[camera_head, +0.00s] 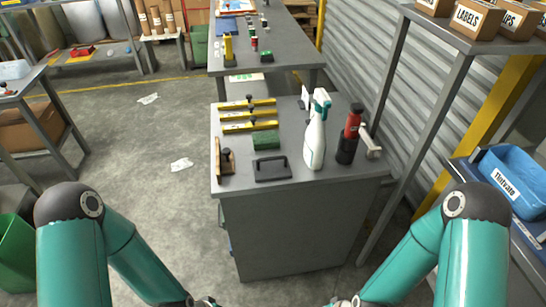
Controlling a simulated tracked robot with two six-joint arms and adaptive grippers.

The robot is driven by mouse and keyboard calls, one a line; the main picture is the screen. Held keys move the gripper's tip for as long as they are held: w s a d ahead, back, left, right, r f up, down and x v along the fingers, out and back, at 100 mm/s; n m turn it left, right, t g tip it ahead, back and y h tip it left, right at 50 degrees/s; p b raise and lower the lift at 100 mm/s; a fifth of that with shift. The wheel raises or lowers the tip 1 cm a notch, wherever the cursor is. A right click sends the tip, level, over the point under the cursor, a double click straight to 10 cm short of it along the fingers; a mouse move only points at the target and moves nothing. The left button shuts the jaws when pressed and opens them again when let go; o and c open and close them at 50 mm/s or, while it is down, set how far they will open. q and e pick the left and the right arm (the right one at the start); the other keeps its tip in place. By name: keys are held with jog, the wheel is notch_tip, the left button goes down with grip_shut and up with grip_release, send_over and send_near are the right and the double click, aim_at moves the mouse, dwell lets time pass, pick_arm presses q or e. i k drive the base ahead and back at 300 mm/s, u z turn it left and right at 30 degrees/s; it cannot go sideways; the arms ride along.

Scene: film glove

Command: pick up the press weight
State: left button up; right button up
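A dark grey flat block with a raised handle (272,168), which looks like the press weight, lies near the front left of the grey workbench (300,195). It stands apart from the green block (266,140) behind it and the wooden tool with a black knob (226,160) to its left. Nothing covers it. Both my arms reach down to the bottom edge of the picture. Only small metallic parts show at their ends, so my grippers are out of view below.
Several yellow bars with black knobs (248,115) lie at the back left of the bench. A white spray bottle (315,140), a black and red bottle (349,135) and a pale handled tool (370,143) stand on the right. A shelf post (385,130) rises close by.

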aim_at(265, 169)
jog(key=z, duration=0.2)
jog(key=k, duration=0.8)
jog(key=u, duration=0.25)
jog(key=i, duration=0.85)
jog(key=z, duration=0.1)
jog(key=k, duration=0.35)
jog(key=u, duration=0.35)
jog(key=i, duration=0.8)
jog(key=u, duration=0.5)
